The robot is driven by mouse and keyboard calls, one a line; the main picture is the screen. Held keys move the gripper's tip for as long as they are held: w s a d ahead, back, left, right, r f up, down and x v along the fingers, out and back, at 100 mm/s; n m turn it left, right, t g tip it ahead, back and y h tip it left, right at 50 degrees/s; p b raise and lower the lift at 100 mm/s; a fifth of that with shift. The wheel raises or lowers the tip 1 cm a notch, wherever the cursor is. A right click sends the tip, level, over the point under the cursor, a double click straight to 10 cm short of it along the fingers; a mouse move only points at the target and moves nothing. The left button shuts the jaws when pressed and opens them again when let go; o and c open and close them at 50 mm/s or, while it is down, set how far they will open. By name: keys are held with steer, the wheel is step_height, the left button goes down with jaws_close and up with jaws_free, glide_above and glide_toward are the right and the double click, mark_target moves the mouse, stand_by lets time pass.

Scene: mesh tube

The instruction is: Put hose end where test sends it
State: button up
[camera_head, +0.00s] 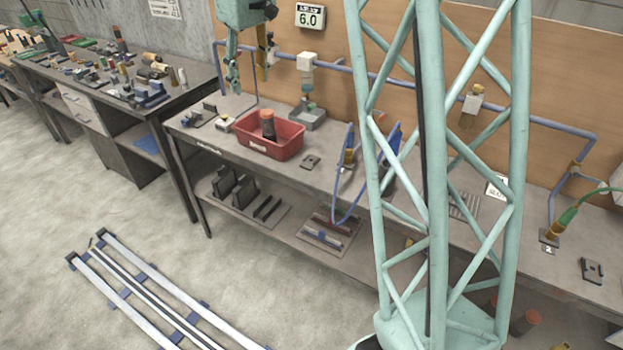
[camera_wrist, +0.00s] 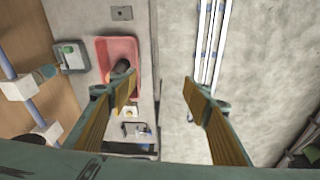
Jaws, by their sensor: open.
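A blue hose (camera_head: 340,200) hangs in a loop over the bench's front edge, with a brass-coloured fitting (camera_head: 349,157) near its top. My mast partly hides this area. A green hose (camera_head: 598,193) at far right ends in a green and brass connector (camera_head: 566,217) beside a plate marked 2 (camera_head: 548,239). A wall display (camera_head: 310,16) reads 6.0. My gripper (camera_head: 248,75) is open above the back left of the bench. The wrist view shows its two fingers (camera_wrist: 160,82) wide apart with nothing between them.
A red bin (camera_head: 283,143) holding a dark cylinder with an orange top (camera_head: 268,125) stands on the bench; the bin also shows in the wrist view (camera_wrist: 103,53). Blue pipe (camera_head: 400,79) runs along the back board. White rails (camera_head: 150,290) lie on the floor. A cluttered second bench (camera_head: 190,96) stands left.

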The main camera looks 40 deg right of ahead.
steer(key=s+a+r, duration=0.3)
steer(key=s, duration=0.4)
steer(key=s+a+r+m+t, duration=0.1)
steer(key=s+a+r, duration=0.25)
steer(key=s, duration=0.45)
steer(key=s+a+r, duration=0.3)
steer(key=s+r, duration=0.1)
steer(key=s, duration=0.3)
steer(key=s+a+f+m, duration=0.1)
steer(key=s+a+f, duration=0.1)
steer(key=s, duration=1.1)
steer(key=s+a+f+m, duration=0.1)
steer(key=s+a, duration=0.2)
steer(key=s, duration=1.1)
steer(key=shift+s+f+t, duration=0.2)
steer(key=shift+f+t, duration=0.2)
steer(key=shift+w+f+b, duration=0.1)
steer(key=shift+f+b, duration=1.55)
steer(key=shift+b, duration=0.15)
